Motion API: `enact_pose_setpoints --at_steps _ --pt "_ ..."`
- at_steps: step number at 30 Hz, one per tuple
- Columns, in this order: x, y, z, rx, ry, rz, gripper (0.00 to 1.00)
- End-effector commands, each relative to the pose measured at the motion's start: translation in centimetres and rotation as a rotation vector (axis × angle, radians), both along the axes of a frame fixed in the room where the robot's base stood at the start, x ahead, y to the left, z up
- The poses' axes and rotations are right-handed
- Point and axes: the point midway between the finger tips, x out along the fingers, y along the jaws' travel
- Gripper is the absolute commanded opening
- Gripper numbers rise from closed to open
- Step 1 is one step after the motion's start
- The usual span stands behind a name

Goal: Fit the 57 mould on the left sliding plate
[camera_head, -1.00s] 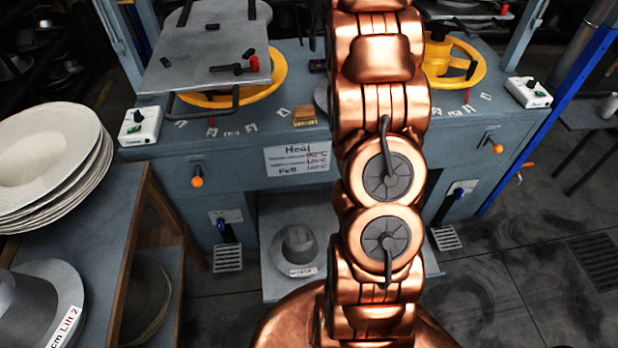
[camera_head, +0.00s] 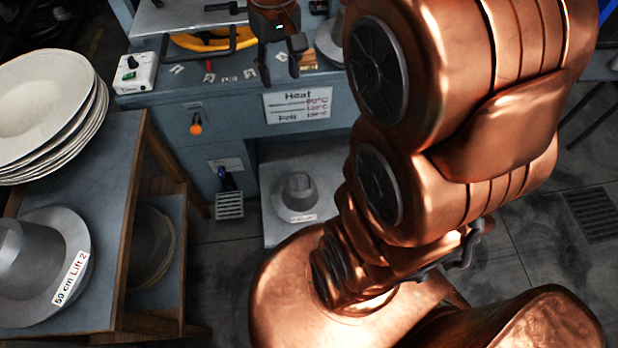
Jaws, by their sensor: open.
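My gripper (camera_head: 288,68) hangs open and empty at the front of the press bench, beside the left sliding plate. The left sliding plate (camera_head: 165,22) is a grey metal slab with dark handles, cut off by the top edge. A grey hat mould (camera_head: 299,192) stands upright on the low shelf under the bench; its label is too small to read. A grey round thing (camera_head: 328,48) on the bench is partly hidden by my arm. I cannot tell which mould is the 57.
A stack of pale felt hats (camera_head: 50,110) stands on the left table (camera_head: 110,160). A white control box (camera_head: 136,72) and orange-knobbed lever (camera_head: 196,128) are at the bench's left. The right press is hidden by my arm.

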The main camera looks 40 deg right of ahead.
Motion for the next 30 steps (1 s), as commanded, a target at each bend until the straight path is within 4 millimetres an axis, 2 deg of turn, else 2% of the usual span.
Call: enact_pose_setpoints --at_steps 1,6,12,16,22,30 --pt "-1.6 1.1 -0.4 0.002 0.012 0.017 0.43" --pt "-6.3 3.7 -2.0 0.005 0.041 0.065 0.43" --pt "-12.3 6.1 -4.2 0.004 0.082 0.121 0.43" --pt "-15.5 7.0 -5.6 0.002 0.102 0.156 0.43" --pt "-18.4 7.5 -7.0 -0.001 0.122 0.183 0.43" --pt "-18.8 7.6 -7.1 -0.002 0.124 0.187 0.43"
